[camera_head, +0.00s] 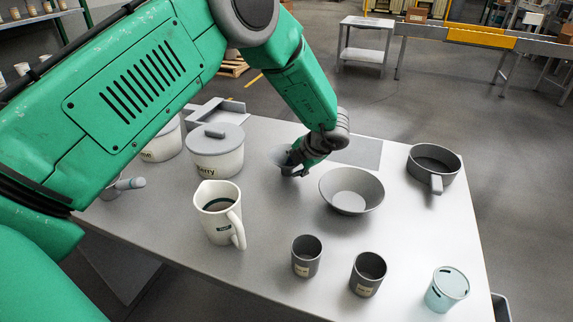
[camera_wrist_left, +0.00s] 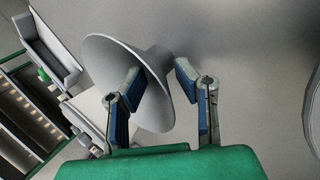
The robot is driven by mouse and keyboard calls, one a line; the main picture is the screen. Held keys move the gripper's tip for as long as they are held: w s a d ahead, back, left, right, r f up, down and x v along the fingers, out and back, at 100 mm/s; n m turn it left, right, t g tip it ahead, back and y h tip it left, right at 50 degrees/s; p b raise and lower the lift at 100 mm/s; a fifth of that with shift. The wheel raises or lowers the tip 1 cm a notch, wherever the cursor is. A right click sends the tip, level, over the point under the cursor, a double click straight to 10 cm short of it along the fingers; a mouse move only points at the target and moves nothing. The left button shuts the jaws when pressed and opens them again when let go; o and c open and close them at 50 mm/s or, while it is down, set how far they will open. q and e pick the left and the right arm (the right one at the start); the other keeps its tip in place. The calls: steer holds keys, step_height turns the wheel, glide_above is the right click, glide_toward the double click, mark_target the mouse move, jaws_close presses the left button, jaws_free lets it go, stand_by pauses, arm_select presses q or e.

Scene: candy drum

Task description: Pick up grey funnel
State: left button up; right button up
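The grey funnel (camera_head: 280,156) is at the back middle of the table, partly hidden behind my left gripper (camera_head: 297,167). In the left wrist view the funnel (camera_wrist_left: 108,62) shows its wide cone and a narrower spout. The fingers of my left gripper (camera_wrist_left: 158,78) are spread on either side of the spout. The left finger overlaps the cone in the picture, and the right finger appears a little apart from the spout. Firm contact is not visible. My right gripper is not in view.
A grey bowl (camera_head: 351,191) stands close to the right of my gripper. A lidded white pot (camera_head: 216,160) stands to its left. A white jug (camera_head: 214,229), dark cups (camera_head: 306,262), a teal cup (camera_head: 446,292) and a grey pan (camera_head: 434,181) are also on the table (camera_head: 420,235).

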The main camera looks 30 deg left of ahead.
arm_select(q)
steer(key=shift+d+r, duration=0.1)
steer(key=shift+d, duration=0.1)
steer(key=shift+d+r, duration=0.1)
steer(key=shift+d, duration=0.1)
jaws_close()
steer(key=shift+d, duration=0.15)
